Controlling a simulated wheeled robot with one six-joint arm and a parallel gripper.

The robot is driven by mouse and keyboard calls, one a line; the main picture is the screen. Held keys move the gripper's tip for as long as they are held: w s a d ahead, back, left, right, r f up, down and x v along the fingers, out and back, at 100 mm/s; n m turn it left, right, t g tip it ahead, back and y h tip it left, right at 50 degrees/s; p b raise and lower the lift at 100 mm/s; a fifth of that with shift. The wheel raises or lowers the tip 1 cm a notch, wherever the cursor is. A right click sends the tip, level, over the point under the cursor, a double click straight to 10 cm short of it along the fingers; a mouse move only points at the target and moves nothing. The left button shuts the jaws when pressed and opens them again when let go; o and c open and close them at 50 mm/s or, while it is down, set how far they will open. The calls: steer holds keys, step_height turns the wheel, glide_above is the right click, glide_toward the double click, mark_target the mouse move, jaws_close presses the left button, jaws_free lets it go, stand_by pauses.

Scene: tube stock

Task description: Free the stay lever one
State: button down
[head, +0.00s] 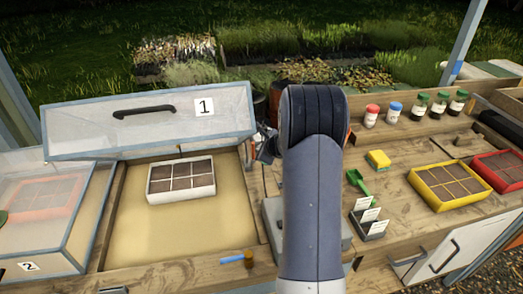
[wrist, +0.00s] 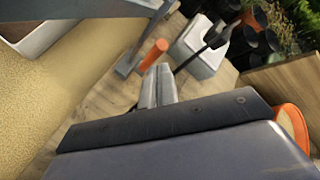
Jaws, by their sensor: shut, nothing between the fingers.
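The lid marked 1 (head: 150,122) stands raised and tilted over the open bed of frame one (head: 125,245). In the wrist view, an orange cylindrical grip (wrist: 154,54) stands beside a grey bar (wrist: 130,62) at the frame's side; it looks like the stay lever, but I cannot be sure. My gripper (wrist: 157,85) is shut and empty, its fingertips just short of the orange grip, with no clear contact. In the head view, my arm hides most of this spot, and only a dark part of the gripper (head: 266,145) shows.
A white seed tray (head: 181,180) sits in the bed. A blue-and-orange handled piece (head: 237,259) lies on the front edge. The frame marked 2 (head: 45,205) is closed at left.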

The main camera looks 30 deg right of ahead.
steer(key=shift+r+p, duration=0.55)
steer(key=shift+r, duration=0.25)
step_height(320, 180, up, 10)
steer(key=s+d+p, duration=0.1)
steer(key=s+p, duration=0.1)
steer(key=p, duration=0.5)
steer(key=shift+d+f, duration=0.15)
steer(key=shift+d, duration=0.2)
steer(key=shift+w+f, duration=0.1)
steer(key=shift+t, duration=0.3)
steer(key=a+f+b, duration=0.1)
steer(key=f+b, duration=0.3)
steer(key=s+f+b, duration=0.1)
steer(key=f+b, duration=0.4)
steer(key=a+f+b, duration=0.1)
steer(key=f+b, duration=0.3)
steer(key=f, duration=0.1)
steer(key=shift+s+a+f+b, duration=0.25)
steer(key=shift+s+a+b, duration=0.05)
steer(key=shift+s+b, duration=0.1)
